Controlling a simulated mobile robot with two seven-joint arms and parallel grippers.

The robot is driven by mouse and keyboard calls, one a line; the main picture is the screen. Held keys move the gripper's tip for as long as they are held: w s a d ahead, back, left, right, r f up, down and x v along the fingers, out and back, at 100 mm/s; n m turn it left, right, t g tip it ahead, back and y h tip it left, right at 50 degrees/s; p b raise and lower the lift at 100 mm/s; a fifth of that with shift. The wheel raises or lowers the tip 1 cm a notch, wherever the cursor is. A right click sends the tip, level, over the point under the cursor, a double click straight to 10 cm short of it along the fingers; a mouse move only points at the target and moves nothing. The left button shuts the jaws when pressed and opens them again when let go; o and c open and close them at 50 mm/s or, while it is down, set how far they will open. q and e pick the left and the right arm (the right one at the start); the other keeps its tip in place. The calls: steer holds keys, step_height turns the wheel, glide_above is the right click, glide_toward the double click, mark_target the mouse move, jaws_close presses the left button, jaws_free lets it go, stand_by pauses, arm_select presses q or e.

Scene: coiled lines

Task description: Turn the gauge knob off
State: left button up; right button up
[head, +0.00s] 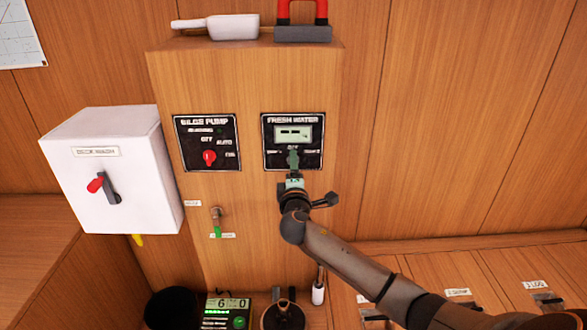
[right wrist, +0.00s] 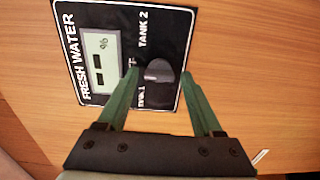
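The black FRESH WATER gauge panel (head: 314,157) is on the wooden cabinet front, with a pale display (head: 291,133) that shows dashes. In the right wrist view the panel (right wrist: 95,12) appears turned sideways, with TANK 1 and TANK 2 labels beside the dark grey knob (right wrist: 158,72). A label between them is partly covered by a finger. My right gripper (head: 293,158) is at the knob and hides it in the head view. In the wrist view its green fingers (right wrist: 160,76) are apart, one on each side of the knob; firm contact cannot be told. My left gripper is not in view.
Left of the gauge is a BILGE PUMP panel (head: 225,130) with a red knob. A white box (head: 110,175) with a red-handled switch sticks out further left. A small tap-like fitting (head: 216,216) is below. A white scoop (head: 218,27) and a red-handled item (head: 302,33) lie on top.

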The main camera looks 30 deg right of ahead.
steer(key=shift+o, duration=0.5)
steer(key=v, duration=1.2)
steer(key=shift+s+b, duration=0.3)
steer(key=shift+b, duration=0.05)
steer(key=s+a+f+m+g+y, duration=0.1)
steer(key=s+a+f+y, duration=0.2)
steer(key=f, duration=0.5)
steer(key=s+a+f+m+g+y+p, duration=0.1)
steer(key=s+a+f+m+g+y, duration=0.1)
steer(key=s+a+f, duration=0.3)
steer(key=s+a+f+m+g+y+p, duration=0.1)
steer(key=s+a+f+y, duration=0.3)
steer(key=f, duration=0.7)
steer(key=shift+s+g+y, duration=0.4)
steer(key=shift+s+g, duration=0.1)
steer(key=shift+s, duration=0.6)
steer(key=s+a+f+m, duration=0.1)
steer(key=s+m, duration=0.1)
steer(key=s, duration=0.1)
steer(key=s+a+f+m+y, duration=0.1)
steer(key=s+m, duration=0.1)
steer(key=s, duration=0.1)
steer(key=s+a+f+m+g+y+p, duration=0.1)
steer(key=s+f, duration=0.1)
steer(key=s, duration=0.1)
steer(key=shift+s+a+m, duration=0.2)
steer(key=shift+s+m, duration=0.15)
steer(key=shift+m, duration=0.05)
